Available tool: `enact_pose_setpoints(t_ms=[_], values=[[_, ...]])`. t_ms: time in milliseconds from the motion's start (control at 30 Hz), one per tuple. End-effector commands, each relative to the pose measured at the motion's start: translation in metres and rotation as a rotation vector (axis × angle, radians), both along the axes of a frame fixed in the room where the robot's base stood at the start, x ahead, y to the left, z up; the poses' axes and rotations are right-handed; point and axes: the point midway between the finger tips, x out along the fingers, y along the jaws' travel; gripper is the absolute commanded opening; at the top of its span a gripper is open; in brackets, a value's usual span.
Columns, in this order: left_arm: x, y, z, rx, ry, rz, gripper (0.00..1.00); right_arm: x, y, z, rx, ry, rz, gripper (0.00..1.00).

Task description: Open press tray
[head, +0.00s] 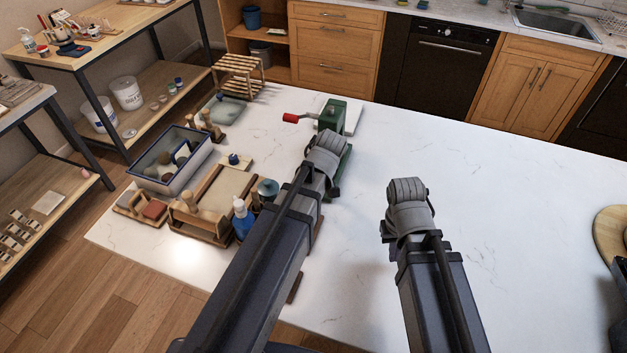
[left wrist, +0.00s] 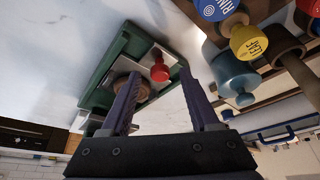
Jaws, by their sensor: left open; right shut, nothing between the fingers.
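The green press (head: 331,116) stands on the white counter with a red-handled crank (head: 291,118) at its left. My left arm covers much of its near part. In the left wrist view its green frame (left wrist: 104,68) surrounds a pale surface, with a red knob (left wrist: 159,73) and a brown round part (left wrist: 130,86) there. My left gripper (left wrist: 160,97) is open. Its fingers reach toward the press, with the red knob between them in the picture; I cannot tell whether they touch. My right gripper (head: 407,190) is shut and empty above the counter, right of the press.
A blue-rimmed bin (head: 172,158), a wooden tray (head: 213,206), a blue bottle (head: 243,219) and a teal pot (head: 267,189) crowd the counter left of my left arm. A wooden rack (head: 240,76) stands behind.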

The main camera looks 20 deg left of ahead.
Motion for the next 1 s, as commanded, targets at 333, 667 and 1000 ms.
enact_pose_setpoints(t_ms=[333, 667, 1000], values=[[-0.011, -0.009, 0.040, 0.000, 0.000, -0.001, 0.62, 0.000, 0.000, 0.040, 0.000, 0.000, 0.001, 0.00], [-0.021, -0.019, 0.070, 0.001, 0.001, -0.001, 0.62, 0.000, 0.000, 0.070, 0.001, 0.000, -0.001, 0.00], [-0.021, -0.019, 0.068, 0.000, 0.000, 0.000, 0.62, 0.000, 0.000, 0.068, 0.001, 0.000, -0.001, 0.00]])
